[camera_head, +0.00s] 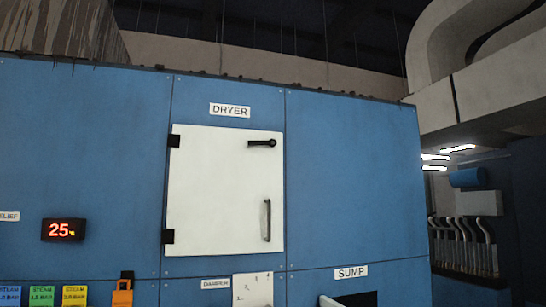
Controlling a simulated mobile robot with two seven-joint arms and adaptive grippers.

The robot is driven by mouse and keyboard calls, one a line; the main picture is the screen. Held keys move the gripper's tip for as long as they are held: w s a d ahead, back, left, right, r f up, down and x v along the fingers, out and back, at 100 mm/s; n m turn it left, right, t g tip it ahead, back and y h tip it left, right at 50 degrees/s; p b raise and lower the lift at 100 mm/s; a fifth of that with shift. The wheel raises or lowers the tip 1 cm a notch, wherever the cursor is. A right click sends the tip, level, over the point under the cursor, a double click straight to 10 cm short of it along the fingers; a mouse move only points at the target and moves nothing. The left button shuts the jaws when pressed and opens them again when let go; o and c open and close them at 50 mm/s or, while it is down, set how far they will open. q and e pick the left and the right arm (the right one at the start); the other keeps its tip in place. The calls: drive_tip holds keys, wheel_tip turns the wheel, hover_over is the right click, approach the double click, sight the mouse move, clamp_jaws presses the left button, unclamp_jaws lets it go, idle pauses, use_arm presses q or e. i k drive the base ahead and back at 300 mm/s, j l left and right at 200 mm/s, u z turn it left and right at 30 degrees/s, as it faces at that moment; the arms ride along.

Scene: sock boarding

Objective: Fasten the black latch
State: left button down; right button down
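The black latch (262,143) is a small lever at the upper right corner of the white dryer door (212,190). It lies about level, with its round pivot at the right end and its arm pointing left over the door. The door looks shut, lying flat against the blue panel. Neither of my grippers is in view.
The blue machine wall (350,190) fills most of the view. A red display reading 25 (63,230) is at left, above coloured tags (75,295). A dark opening (358,299) sits under the SUMP label (351,272). Large ducts (500,80) are at upper right.

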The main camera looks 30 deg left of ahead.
sight(272, 142)
drive_tip(key=i+l, duration=0.35)
drive_tip(key=l, duration=0.15)
drive_tip(key=i+l, duration=0.75)
drive_tip(key=l, duration=0.25)
drive_tip(key=u, duration=1.7)
